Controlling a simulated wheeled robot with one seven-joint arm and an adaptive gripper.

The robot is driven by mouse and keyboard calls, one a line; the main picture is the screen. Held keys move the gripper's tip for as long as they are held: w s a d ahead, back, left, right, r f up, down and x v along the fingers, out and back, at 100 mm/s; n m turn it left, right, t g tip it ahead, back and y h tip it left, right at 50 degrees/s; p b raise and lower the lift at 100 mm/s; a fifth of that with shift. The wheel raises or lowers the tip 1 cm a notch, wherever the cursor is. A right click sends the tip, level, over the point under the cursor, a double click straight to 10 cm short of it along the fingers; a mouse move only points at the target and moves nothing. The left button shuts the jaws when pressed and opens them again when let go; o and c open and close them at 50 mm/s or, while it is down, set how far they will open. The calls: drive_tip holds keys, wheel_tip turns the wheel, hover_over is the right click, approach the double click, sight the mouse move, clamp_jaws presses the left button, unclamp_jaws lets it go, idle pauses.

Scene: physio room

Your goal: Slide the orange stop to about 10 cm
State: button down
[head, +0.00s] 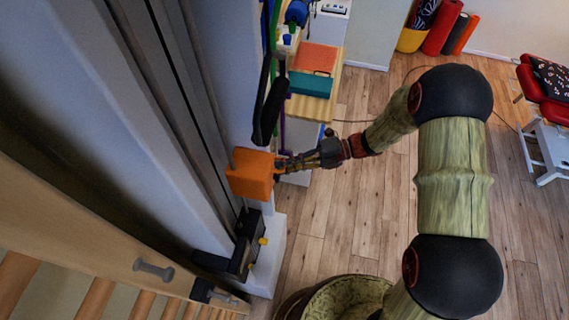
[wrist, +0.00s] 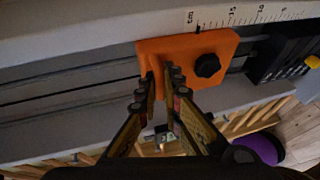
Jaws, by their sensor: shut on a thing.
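The orange stop (head: 251,175) sits on a grey upright rail at the wall. It also shows in the wrist view (wrist: 208,44), with a black knob (wrist: 207,65) on its face. My gripper (head: 281,166) reaches it from the right, and its two fingers (wrist: 163,78) are shut on the stop's raised orange tab. A white scale (wrist: 245,17) with black marks and numbers runs along the rail beside the stop. The numbers fall toward the right in the wrist view. A small dark pointer on the stop lies near the scale's left end, left of the 15 mark.
A black block with a yellow knob (head: 262,241) is on the rail below the stop. Dark straps (head: 268,105) hang just above the stop. A shelf with an orange and a teal box (head: 310,82) stands behind. A woven basket (head: 345,300) is on the floor.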

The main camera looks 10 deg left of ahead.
wheel_tip(320, 180, down, 10)
drive_tip(key=shift+b, duration=0.45)
drive_tip(key=c, duration=2.3)
unclamp_jaws()
drive_tip(key=shift+d, duration=0.1)
drive_tip(key=v, duration=1.2)
